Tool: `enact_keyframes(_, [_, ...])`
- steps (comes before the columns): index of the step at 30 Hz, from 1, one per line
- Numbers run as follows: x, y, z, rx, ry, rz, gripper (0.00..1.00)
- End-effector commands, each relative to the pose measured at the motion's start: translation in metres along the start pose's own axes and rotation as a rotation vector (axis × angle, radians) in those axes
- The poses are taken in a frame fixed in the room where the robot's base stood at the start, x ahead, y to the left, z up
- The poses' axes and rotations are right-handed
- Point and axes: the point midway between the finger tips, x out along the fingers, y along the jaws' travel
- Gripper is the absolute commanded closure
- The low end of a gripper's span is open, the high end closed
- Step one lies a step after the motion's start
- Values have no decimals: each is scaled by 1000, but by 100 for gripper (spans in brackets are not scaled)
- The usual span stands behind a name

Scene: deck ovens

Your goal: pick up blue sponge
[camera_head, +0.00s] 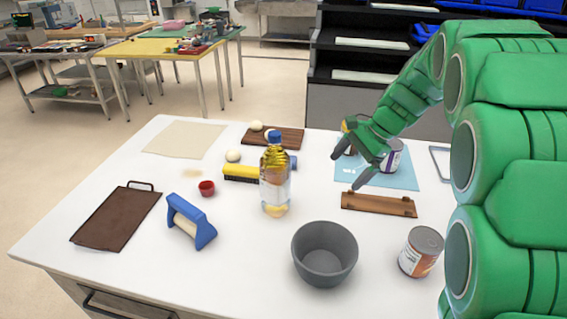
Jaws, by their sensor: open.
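No object is plainly a blue sponge. A blue, bracket-shaped piece (190,221) with a cream part between its ends stands on the white table's left half. A small blue end (293,163) shows behind the bottle, beside a yellow block with a dark underside (241,173); I cannot tell whether they are one thing. A flat light-blue sheet (402,182) lies at the back right, with cans on it. My gripper (346,171) is open and empty, its fingers pointing left above the sheet's left side, well right of the blue piece.
On the white table (150,265) stand an oil bottle (275,180), a grey bowl (324,255), a can (421,252) and a small red cup (206,188). A brown board (115,218) lies left; a wooden piece (378,204) lies before the sheet. The front left is clear.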

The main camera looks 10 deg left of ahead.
Motion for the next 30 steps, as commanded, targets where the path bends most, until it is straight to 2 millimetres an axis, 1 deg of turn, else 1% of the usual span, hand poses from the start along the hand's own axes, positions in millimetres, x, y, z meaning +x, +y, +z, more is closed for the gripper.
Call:
enact_keyframes(3, [10,-24,-14,42,-25,-24,1])
enact_keyframes(12, [37,-80,-41,143,-96,-82,1])
enact_keyframes(21, [70,-130,-65,242,-188,-132,1])
enact_keyframes(23, [75,-141,-69,258,-206,-144,1])
enact_keyframes(30, [103,-176,-82,330,-293,-177,1])
